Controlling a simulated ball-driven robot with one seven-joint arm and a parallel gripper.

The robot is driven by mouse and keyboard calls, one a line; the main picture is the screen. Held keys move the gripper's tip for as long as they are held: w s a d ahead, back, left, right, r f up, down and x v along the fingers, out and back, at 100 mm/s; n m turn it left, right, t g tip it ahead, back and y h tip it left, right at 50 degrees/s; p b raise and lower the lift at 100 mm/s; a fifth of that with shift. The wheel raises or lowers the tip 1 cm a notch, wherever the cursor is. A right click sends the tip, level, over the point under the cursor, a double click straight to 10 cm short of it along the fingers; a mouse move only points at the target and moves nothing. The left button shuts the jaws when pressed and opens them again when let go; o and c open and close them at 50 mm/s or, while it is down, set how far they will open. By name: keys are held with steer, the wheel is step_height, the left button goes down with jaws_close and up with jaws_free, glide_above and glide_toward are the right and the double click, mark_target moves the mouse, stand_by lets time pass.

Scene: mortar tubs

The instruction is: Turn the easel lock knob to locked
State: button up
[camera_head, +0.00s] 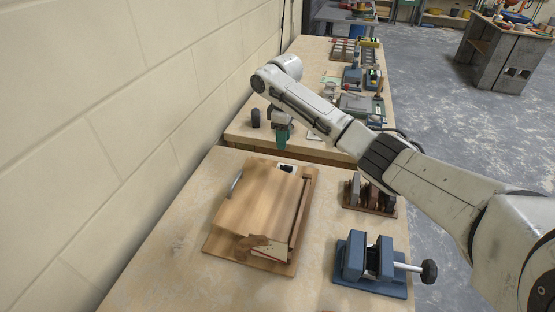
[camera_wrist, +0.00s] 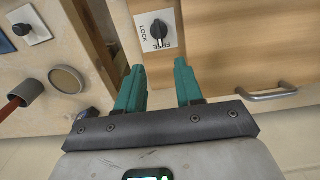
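The easel lock knob (camera_wrist: 158,29) is small and black, on a white plate (camera_wrist: 167,12) marked LOCK at its left and FREE below. I cannot tell for sure which mark it points to. The wooden easel (camera_head: 252,195) lies on the near bench, and its white plate (camera_head: 288,168) shows at its far edge, the knob too small to read there. My gripper (camera_wrist: 160,64) has two teal fingers, apart and empty. The knob lies beyond the fingertips, roughly in line with the gap, not between them. In the head view my gripper (camera_head: 283,140) hangs just past the easel's far edge.
A metal handle (camera_wrist: 268,92) is on the wood at right in the wrist view. A blue vise (camera_head: 372,264) and a dark rack (camera_head: 370,196) stand right of the easel. The far bench holds a dark cylinder (camera_head: 255,118). A block wall (camera_head: 110,120) runs along the left.

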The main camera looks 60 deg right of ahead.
mark_target(283, 165)
step_height(283, 165, down, 10)
steer(key=shift+f+p, duration=0.15)
steer(key=shift+p, duration=0.25)
steer(key=shift+c, duration=0.5)
jaws_close()
